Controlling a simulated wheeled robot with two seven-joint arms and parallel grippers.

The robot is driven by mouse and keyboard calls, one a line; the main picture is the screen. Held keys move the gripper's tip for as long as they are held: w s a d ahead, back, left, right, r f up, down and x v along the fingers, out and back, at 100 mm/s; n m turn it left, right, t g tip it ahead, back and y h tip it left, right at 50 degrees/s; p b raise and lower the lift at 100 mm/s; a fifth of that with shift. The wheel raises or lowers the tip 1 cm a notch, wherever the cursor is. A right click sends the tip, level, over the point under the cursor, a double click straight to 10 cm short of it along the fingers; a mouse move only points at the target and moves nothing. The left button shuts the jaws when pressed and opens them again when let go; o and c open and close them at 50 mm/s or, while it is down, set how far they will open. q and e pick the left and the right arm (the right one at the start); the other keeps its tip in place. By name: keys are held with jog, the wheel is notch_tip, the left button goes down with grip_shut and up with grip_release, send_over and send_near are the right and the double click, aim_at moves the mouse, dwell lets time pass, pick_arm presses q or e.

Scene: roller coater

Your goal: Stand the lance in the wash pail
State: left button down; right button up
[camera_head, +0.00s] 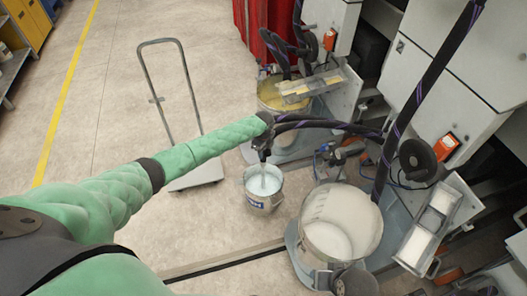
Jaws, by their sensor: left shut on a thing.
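My left arm reaches in from the left, and my left gripper (264,143) is above the small metal wash pail (263,202). The gripper is shut on the dark upper part of the lance, though the fingers are small and hard to make out. The lance (263,172) points down from the gripper, and its thin pale lower part appears inside the mouth of the pail. Whether its tip touches the bottom is hidden. The pail stands upright on the floor and looks pale blue inside. My right gripper is not in view.
Dark hoses (325,123) run right from near the gripper to the machines. A large drum (340,222) with white contents stands right of the pail; another drum (271,96) with yellowish contents stands behind. A flat trolley (196,176) stands left. Floor between trolley and pail is clear.

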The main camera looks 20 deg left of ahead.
pick_arm(q)
jog(key=shift+r, duration=0.1)
dwell(0.3)
jog(key=shift+f+b, duration=0.55)
jog(key=shift+f, duration=0.55)
jog(key=c, duration=1)
grip_release()
